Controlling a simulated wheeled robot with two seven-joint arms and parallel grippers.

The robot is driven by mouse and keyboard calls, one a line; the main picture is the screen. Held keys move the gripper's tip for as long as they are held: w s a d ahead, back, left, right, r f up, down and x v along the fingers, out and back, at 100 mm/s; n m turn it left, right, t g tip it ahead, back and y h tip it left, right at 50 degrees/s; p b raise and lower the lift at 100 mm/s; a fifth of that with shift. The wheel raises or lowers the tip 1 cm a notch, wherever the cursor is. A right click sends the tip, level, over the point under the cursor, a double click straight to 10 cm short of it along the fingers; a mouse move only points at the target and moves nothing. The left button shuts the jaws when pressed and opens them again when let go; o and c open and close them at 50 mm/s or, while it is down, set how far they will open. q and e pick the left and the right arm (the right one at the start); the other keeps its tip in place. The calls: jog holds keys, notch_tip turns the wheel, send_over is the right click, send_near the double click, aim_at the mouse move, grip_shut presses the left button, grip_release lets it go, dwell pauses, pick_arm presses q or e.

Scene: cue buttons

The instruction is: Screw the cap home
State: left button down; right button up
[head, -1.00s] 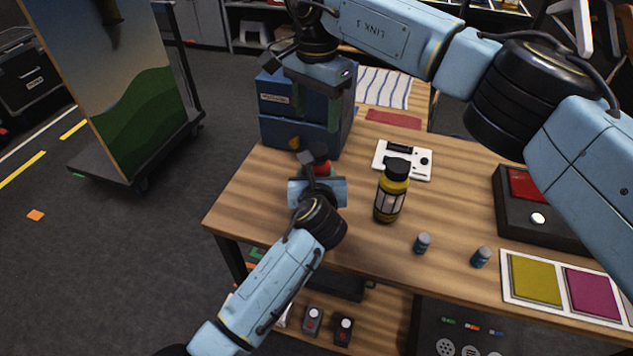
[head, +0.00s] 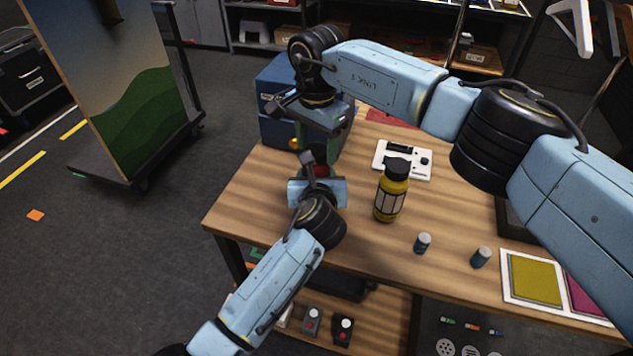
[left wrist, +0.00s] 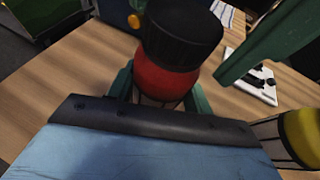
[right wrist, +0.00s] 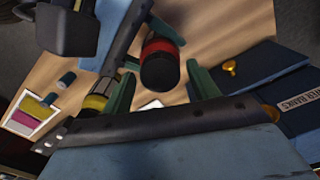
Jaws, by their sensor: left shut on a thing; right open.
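A red bottle (left wrist: 165,82) with a black cap (left wrist: 182,35) on its top stands between the fingers of my left gripper (left wrist: 160,92), which is shut on it. In the head view the left gripper (head: 318,184) is at the table's left part and hides most of the bottle. My right gripper (head: 318,148) is open just above. In the right wrist view the black cap (right wrist: 160,71) lies between the spread fingers of the right gripper (right wrist: 163,88), apart from both. How tightly the cap sits on the bottle I cannot tell.
A yellow bottle with a black lid (head: 391,190) stands right of the left gripper. A blue box (head: 275,125) is behind. The table's front middle is clear.

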jog(key=c, duration=1)
jog(key=m, duration=0.4)
jog(key=shift+m, duration=0.4)
jog(key=m, duration=0.5)
jog(key=shift+m, duration=0.3)
jog(key=m, duration=0.3)
jog(key=shift+m, duration=0.3)
jog(key=m, duration=0.3)
jog(key=shift+m, duration=0.3)
jog(key=m, duration=0.6)
jog(key=shift+m, duration=0.4)
jog(key=o, duration=1.1)
